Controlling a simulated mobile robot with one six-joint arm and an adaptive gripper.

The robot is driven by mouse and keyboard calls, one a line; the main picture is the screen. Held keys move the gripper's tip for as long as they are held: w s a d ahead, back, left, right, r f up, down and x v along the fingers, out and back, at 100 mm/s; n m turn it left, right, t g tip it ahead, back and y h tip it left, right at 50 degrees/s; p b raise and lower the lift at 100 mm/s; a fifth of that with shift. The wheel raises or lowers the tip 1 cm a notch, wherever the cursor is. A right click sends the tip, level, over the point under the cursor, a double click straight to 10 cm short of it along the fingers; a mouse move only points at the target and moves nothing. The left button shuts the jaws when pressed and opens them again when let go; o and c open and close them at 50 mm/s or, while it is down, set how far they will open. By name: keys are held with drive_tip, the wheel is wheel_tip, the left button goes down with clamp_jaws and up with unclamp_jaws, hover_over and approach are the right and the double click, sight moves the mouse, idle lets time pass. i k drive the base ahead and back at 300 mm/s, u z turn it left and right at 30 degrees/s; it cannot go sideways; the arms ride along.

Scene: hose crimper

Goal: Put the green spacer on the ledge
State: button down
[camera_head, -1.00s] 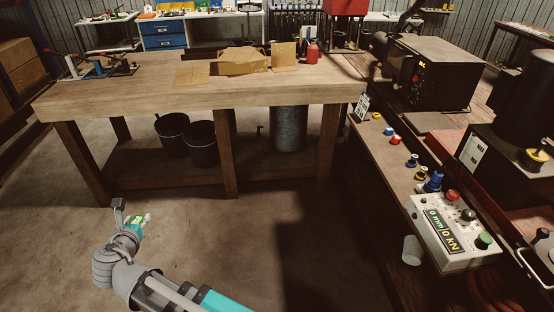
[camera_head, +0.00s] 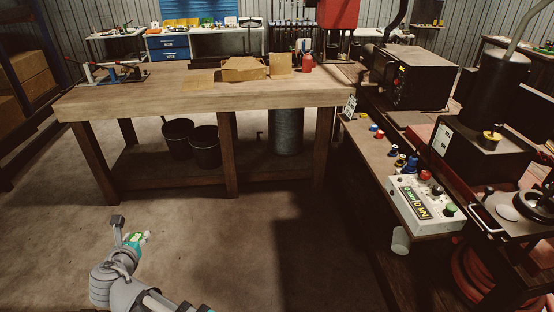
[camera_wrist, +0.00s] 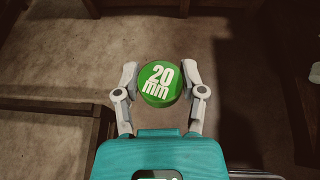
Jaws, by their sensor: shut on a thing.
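The green spacer (camera_wrist: 160,83) is a round disc with "20 mm" in white on its face. My gripper (camera_wrist: 161,78) is shut on it, with one finger on each side, in the wrist view. In the head view my gripper (camera_head: 134,236) is at the lower left, above the floor and well away from the ledge; the spacer is small and hard to make out there. A narrow wooden ledge (camera_head: 376,152) runs along the right side, with small blue, red and yellow pieces on it.
A white control box (camera_head: 423,206) with a display and coloured buttons sits at the ledge's near end. A white cup (camera_head: 400,240) is beside the ledge below it. A wooden workbench (camera_head: 210,97) stands ahead. Open floor (camera_head: 235,265) lies between my gripper and the ledge.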

sight(508, 212)
drive_tip(key=k, duration=0.85)
drive_tip(key=z, duration=2.2)
